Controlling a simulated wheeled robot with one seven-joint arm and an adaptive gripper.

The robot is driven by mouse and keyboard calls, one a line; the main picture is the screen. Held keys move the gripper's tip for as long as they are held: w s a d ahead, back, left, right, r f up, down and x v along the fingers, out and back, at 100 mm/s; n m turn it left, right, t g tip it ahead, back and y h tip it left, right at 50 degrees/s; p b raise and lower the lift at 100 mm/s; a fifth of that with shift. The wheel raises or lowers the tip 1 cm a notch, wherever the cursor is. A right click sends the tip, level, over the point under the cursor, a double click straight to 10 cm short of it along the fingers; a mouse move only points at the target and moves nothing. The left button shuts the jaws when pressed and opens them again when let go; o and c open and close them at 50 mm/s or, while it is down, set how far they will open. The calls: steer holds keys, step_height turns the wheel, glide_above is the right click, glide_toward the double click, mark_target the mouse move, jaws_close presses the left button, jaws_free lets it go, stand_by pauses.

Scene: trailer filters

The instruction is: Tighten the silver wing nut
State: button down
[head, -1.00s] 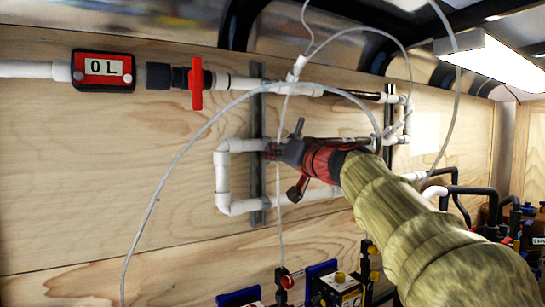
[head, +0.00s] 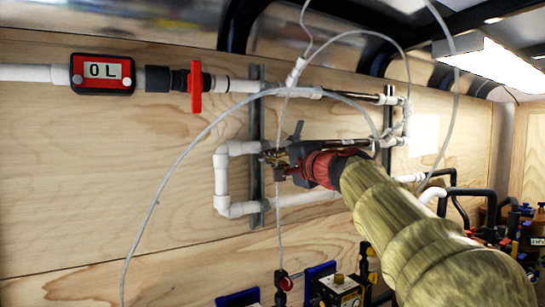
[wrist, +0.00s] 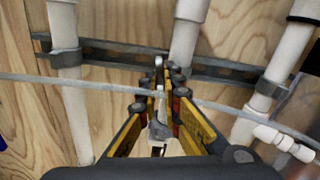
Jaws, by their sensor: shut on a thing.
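The silver wing nut (wrist: 159,62) shows in the wrist view as a small bright metal piece at my fingertips, in front of the metal strut. My gripper (wrist: 165,72) has its yellow and black fingers closed in on it from both sides. Much of the nut is hidden between the fingers. In the head view my gripper (head: 270,156) reaches the vertical strut between the upper and lower white pipes. The nut cannot be made out there.
The metal strut (wrist: 110,58) runs behind the fingers, with white pipes (wrist: 75,110) crossing it. A thin pale tube (wrist: 60,82) passes close by. A red valve handle (head: 196,87) and a 0 L meter (head: 102,73) are at upper left. Blue-handled equipment (head: 320,272) stands below.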

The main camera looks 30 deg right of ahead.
steer(key=shift+f+m, duration=0.1)
steer(key=shift+m, duration=0.4)
stand_by(0.3)
steer(key=c, duration=2)
jaws_free()
steer(key=s, duration=1.2)
